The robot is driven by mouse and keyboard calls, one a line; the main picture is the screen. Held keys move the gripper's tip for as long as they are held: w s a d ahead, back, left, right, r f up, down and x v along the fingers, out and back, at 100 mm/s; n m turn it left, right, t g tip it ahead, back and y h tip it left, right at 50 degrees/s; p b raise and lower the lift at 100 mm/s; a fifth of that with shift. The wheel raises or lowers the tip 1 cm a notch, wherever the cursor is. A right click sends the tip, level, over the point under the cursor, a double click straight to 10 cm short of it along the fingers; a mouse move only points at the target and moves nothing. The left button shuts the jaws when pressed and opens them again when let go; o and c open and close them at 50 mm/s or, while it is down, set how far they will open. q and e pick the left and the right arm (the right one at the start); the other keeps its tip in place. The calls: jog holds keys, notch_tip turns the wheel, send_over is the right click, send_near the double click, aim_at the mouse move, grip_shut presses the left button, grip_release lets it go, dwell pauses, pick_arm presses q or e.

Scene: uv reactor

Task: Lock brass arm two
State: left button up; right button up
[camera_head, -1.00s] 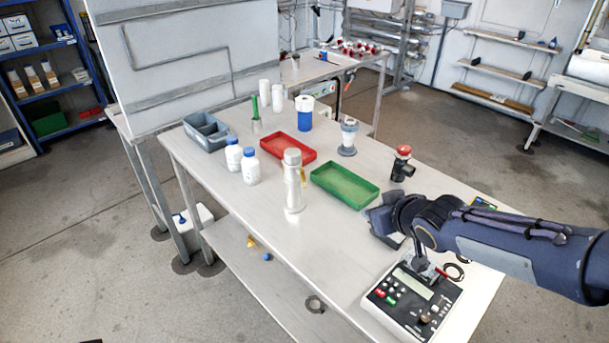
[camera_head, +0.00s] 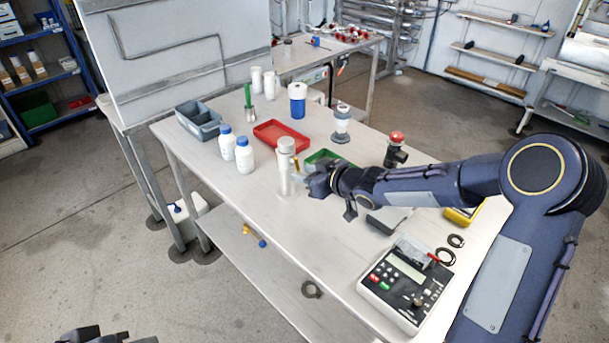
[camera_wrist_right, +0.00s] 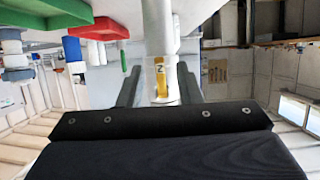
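The brass arm (camera_wrist_right: 160,76) is a narrow yellow tab with a dark mark like a sideways 2, on the side of a tall silver cylinder (camera_head: 285,170) on the table. My right gripper (camera_head: 306,184) is close beside the cylinder's right side. In the right wrist view its two dark fingers (camera_wrist_right: 159,88) are apart, with the brass arm between them and gaps on both sides. The gripper hides most of the brass arm in the head view. Part of my left gripper (camera_head: 92,336) shows at the bottom left edge, cut off, so its fingers cannot be judged.
A green tray (camera_head: 322,157) lies behind my right gripper and a red tray (camera_head: 281,135) farther back. Two white bottles with blue caps (camera_head: 244,156) stand left of the cylinder. A control box (camera_head: 407,283) sits at the front right. The table's front left is clear.

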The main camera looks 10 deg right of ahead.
jog(key=shift+w+a+f, duration=0.15)
jog(key=shift+w+a, duration=0.05)
jog(key=shift+w, duration=0.1)
grip_shut()
jog(key=t+y+b, duration=0.1)
jog(key=b, duration=0.4)
jog(key=f+t+y+b, duration=0.1)
jog(key=b, duration=0.3)
jog(key=shift+w+a+t+b, duration=0.2)
jog(key=shift+w+t+b, duration=0.1)
jog(key=shift+t+b, duration=0.1)
